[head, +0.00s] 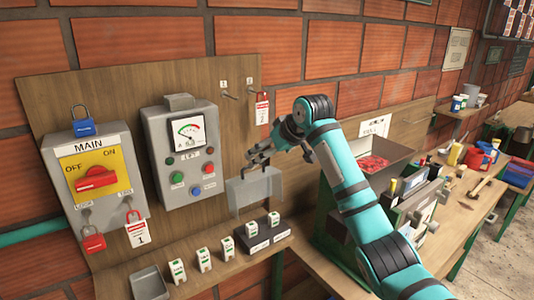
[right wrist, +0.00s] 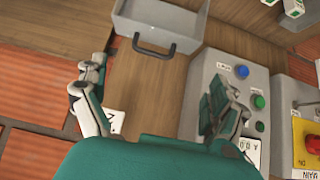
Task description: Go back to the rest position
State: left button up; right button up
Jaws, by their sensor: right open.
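My right gripper (head: 258,160) is open and empty, in front of the wooden backboard (head: 150,65). It is just above a grey bin (head: 262,188) and right of the lift control box (head: 183,150). In the right wrist view its two fingers are spread wide around an empty gap (right wrist: 155,105). The grey bin (right wrist: 160,22) with its black handle lies beyond the fingers there, and the lift box (right wrist: 235,90) is partly behind the right finger. My left gripper is in neither view.
The main switch panel (head: 95,170) carries a blue padlock (head: 82,124), a red padlock (head: 93,240) and tag 1 (head: 137,232). Tag 2 (head: 262,108) hangs at upper right. Several small white blocks stand on the ledge (head: 215,272). A cluttered workbench (head: 465,215) is at right.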

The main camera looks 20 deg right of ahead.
jog(key=s+a+f+g, duration=0.1)
jog(key=s+f, duration=0.8)
jog(key=f, duration=0.4)
jog(key=s+a+f+g, duration=0.1)
jog(key=s+f, duration=0.7)
jog(key=f, duration=0.6)
jog(key=s+d+f+m+g+h, duration=0.1)
jog(key=s+d+f, duration=0.1)
jog(key=s, duration=0.8)
jog(key=s+d+f+g+h, duration=0.1)
jog(key=s+f, duration=0.2)
jog(key=s, duration=0.7)
jog(key=s+d+f+m+g, duration=0.1)
jog(key=s+d+f, duration=0.1)
jog(key=s, duration=0.8)
notch_tip(320, 180, down, 29)
jog(key=b, duration=0.5)
jog(key=s+d+f+g+b, duration=0.1)
jog(key=s+f+b, duration=0.1)
jog(key=s+f, duration=0.7)
jog(key=s+d+f+g+b, duration=0.1)
jog(key=s+f+b, duration=0.1)
jog(key=s+f, duration=0.7)
notch_tip(320, 180, down, 5)
jog(key=shift+d+r+n+h+b, duration=0.15)
jog(key=shift+d+n+h+b, duration=0.15)
jog(key=shift+d+h, duration=0.1)
jog(key=shift+s, duration=0.1)
jog(key=shift+r, duration=0.1)
